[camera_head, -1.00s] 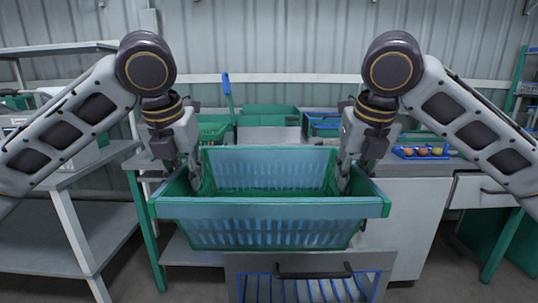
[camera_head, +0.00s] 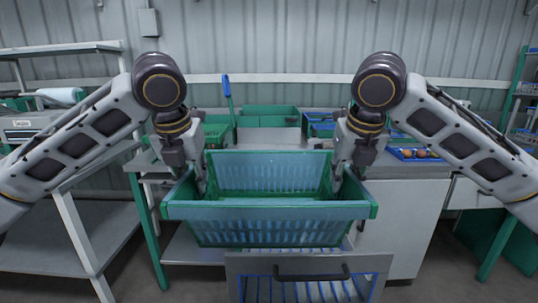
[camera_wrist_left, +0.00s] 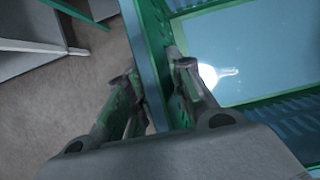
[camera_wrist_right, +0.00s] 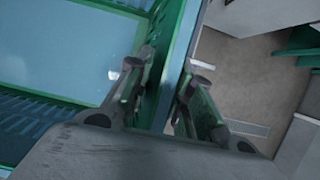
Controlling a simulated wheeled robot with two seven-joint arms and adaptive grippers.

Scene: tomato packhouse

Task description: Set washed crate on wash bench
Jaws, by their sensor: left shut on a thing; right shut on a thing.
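The washed crate (camera_head: 268,232) is an empty green-blue basket with slotted walls, held roughly level in front of me in the head view. My left gripper (camera_head: 200,186) is shut on its left side wall, and my right gripper (camera_head: 338,182) is shut on its right side wall. In the left wrist view the fingers (camera_wrist_left: 160,85) straddle the crate's rim (camera_wrist_left: 148,60). In the right wrist view the fingers (camera_wrist_right: 165,80) straddle the opposite rim (camera_wrist_right: 180,45). The wash bench is the grey-topped bench (camera_head: 395,168) behind the crate, partly hidden by the crate and arms.
Green crates (camera_head: 268,115) stand at the back of the bench. A blue tray with tomatoes (camera_head: 412,154) is on its right part. An open drawer or rack with blue bars (camera_head: 305,266) is below the crate. A grey shelf (camera_head: 70,225) stands at left.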

